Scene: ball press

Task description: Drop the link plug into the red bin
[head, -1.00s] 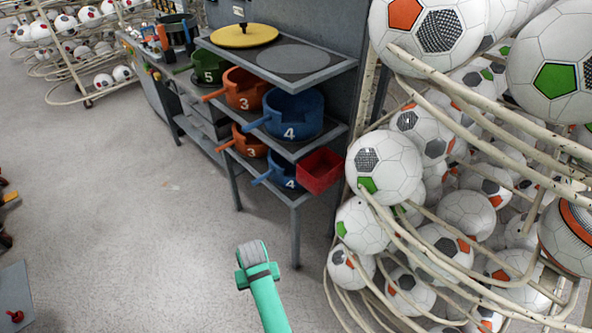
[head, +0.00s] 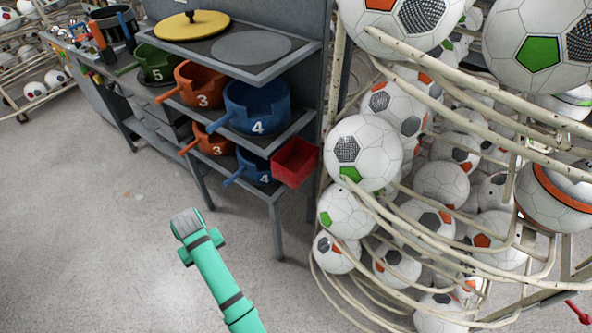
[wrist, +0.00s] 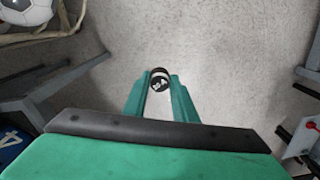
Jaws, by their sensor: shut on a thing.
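The red bin (head: 296,162) is an open square box on the right front side of the grey shelf unit in the head view. In the wrist view, the link plug (wrist: 160,80) is a small dark round piece with white marks on its end. My gripper (wrist: 160,84) is shut on it, with the plug between the tips of the green fingers. In the head view, my teal arm reaches up from the bottom, left of and nearer than the bin. The plug and fingers cannot be made out there. The bin does not show in the wrist view.
The shelf unit (head: 277,228) holds orange, blue and green numbered pots, and a yellow lid (head: 192,26) on top. A wire rack (head: 375,205) full of footballs stands close right of the bin. Grey floor (head: 90,225) is clear to the left.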

